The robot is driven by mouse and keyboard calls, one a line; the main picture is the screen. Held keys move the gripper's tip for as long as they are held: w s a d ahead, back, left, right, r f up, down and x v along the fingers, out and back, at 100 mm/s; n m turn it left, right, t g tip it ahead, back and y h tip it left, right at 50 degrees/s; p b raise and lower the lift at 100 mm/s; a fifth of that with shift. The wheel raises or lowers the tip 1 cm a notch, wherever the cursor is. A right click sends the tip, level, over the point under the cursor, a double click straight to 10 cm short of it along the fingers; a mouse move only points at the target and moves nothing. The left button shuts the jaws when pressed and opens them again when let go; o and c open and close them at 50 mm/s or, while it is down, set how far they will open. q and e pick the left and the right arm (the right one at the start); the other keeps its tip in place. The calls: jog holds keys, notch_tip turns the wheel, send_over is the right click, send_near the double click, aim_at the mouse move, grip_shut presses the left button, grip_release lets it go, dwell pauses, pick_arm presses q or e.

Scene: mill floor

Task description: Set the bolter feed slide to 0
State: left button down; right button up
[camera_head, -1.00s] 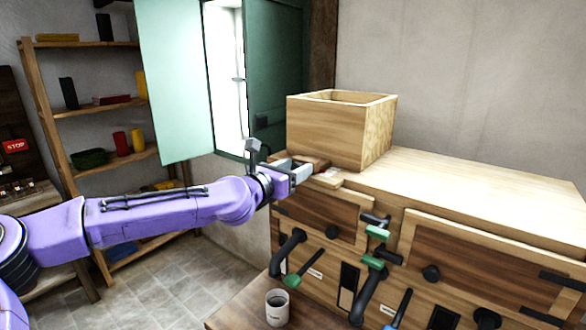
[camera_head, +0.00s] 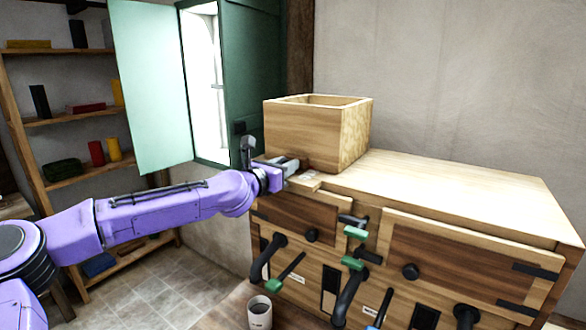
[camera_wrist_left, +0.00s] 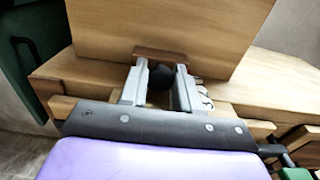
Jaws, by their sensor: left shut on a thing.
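The bolter feed slide shows in the left wrist view as a dark brown wooden strip (camera_wrist_left: 160,56) at the foot of the feed box, with a round black knob (camera_wrist_left: 160,80) on its near end. My left gripper (camera_head: 296,165) is shut on the knob, one grey finger on each side, as the left wrist view (camera_wrist_left: 160,92) shows. The wooden feed box (camera_head: 312,137) stands on the wooden cabinet (camera_head: 455,185). My right gripper is not in view.
Green-handled levers (camera_head: 355,232), black knobs and black curved pipes fill the cabinet front below. A light cup (camera_head: 260,312) stands on a low wooden surface. An open teal shutter (camera_head: 150,90) and shelves (camera_head: 75,120) are to the left. The cabinet top right of the box is bare.

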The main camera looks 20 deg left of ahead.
pick_arm(q)
jog(key=shift+r, duration=0.1)
jog(key=c, duration=0.9)
grip_release()
jog(key=shift+o, duration=0.3)
jog(key=shift+w, duration=0.1)
jog(key=s+a+b, duration=0.1)
jog(key=s+a, duration=0.1)
jog(key=s, duration=0.8)
jog(key=shift+s+b, duration=0.15)
jog(key=shift+b, duration=0.2)
jog(key=shift+f, duration=0.2)
